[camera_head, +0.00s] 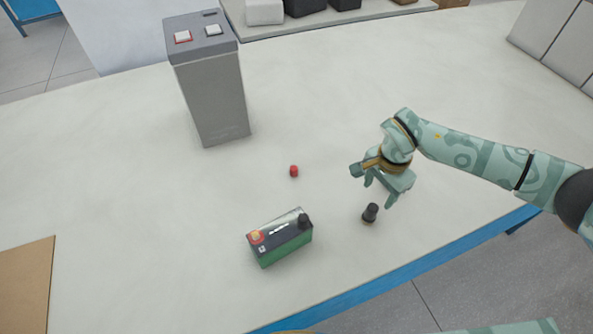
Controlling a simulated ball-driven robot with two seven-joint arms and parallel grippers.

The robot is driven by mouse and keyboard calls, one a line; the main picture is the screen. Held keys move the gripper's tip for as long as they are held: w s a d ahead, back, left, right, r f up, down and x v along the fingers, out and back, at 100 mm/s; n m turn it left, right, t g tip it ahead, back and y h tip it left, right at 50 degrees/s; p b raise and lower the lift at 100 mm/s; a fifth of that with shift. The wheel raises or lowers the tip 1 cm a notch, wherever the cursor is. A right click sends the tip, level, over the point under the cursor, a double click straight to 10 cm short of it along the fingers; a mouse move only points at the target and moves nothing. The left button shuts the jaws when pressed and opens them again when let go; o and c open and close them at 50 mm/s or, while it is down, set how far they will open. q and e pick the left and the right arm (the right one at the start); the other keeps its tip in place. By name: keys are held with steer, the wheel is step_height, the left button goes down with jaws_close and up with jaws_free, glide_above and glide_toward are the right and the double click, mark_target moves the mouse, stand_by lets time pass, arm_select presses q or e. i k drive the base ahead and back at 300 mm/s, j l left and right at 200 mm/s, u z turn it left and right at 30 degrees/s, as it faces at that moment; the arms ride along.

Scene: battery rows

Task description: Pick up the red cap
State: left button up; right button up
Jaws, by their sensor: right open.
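The red cap (294,171) is a small red piece standing on the pale table, behind the battery and in front of the tall grey box. My right gripper (379,194) is to the right of the red cap and apart from it. It is open, its fingers pointing down just above and behind a small black cap (370,213). I see nothing held between its fingers. My left gripper is not in view.
A green and black battery (284,240) with an orange-red and a black terminal stands near the table's front edge. The tall grey box (212,95) stands behind. A brown board (25,285) lies at left. The table (330,110) is clear around the red cap.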

mark_target(294, 169)
steer(key=l+u, duration=0.15)
steer(key=u, duration=0.25)
steer(key=l+u, duration=0.2)
steer(key=u, duration=0.15)
steer(key=l+u, duration=0.15)
steer(key=u, duration=0.25)
